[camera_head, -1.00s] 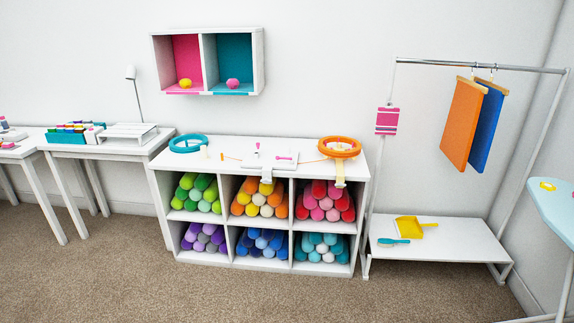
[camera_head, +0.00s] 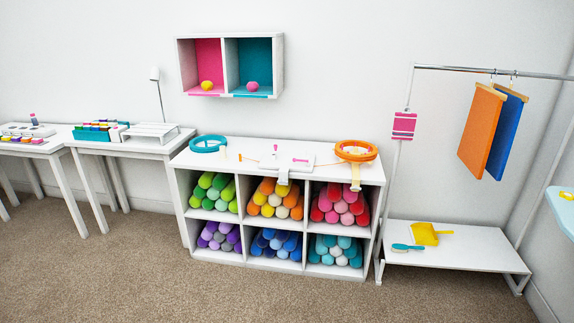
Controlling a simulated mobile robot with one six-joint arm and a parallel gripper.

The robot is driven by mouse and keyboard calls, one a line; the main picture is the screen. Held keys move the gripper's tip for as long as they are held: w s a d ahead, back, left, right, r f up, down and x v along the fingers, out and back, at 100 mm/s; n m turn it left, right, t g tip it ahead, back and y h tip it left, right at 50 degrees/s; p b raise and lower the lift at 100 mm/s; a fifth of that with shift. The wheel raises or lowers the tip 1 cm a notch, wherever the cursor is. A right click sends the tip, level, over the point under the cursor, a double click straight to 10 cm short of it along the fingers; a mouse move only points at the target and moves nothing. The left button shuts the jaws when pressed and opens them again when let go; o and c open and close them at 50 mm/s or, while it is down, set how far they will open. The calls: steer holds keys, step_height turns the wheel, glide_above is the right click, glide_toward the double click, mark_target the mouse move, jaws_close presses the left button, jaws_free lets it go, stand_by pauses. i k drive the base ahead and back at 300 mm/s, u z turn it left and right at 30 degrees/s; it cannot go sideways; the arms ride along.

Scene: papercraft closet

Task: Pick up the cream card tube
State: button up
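A cream tube (camera_head: 282,212), seen end-on, lies in the bottom row of the upper middle compartment of the white cubby shelf (camera_head: 247,218). Yellow and orange tubes (camera_head: 267,187) lie beside and above it. Only its round front end shows clearly; its length is hidden inside the compartment. A pale, whitish tube (camera_head: 327,259) also shows in the lower right compartment among teal ones. My gripper is not in view.
Rings, a white tray (camera_head: 300,162) and small items lie on the shelf top; a pale strip (camera_head: 356,180) hangs over its front edge. A white desk (camera_head: 150,149) stands left, a garment rack (camera_head: 455,236) right. The carpet (camera_head: 200,295) in front is clear.

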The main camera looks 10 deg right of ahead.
mark_target(224, 157)
steer(key=i, duration=0.9)
steer(key=z, duration=0.05)
